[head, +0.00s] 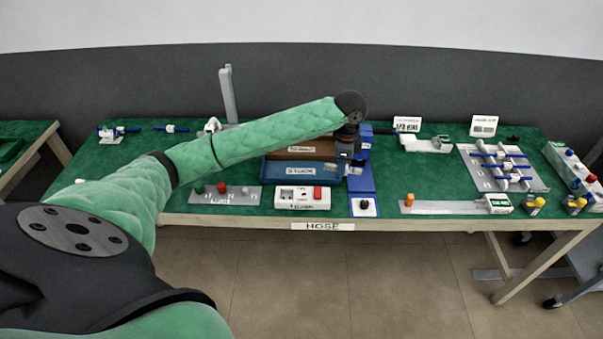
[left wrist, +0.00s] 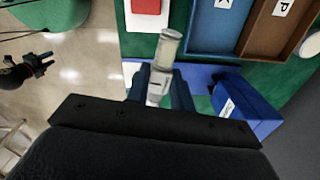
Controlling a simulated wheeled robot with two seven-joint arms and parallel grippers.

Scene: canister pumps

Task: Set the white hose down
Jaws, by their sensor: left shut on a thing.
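In the head view, my left gripper (head: 346,160) is over the blue stand (head: 362,181), beside the blue tray. I cannot tell whether the hose touches anything below. A dark hand with blue fingers, seemingly my right gripper (left wrist: 42,64), shows small at the left of the left wrist view, over the floor.
The blue tray (head: 290,174) and brown tray (head: 285,153) lie left of the gripper. A white box with a red button (head: 302,198) sits in front. The upright blue block (head: 366,137) stands close behind. Bare green table (head: 425,178) shows to the right.

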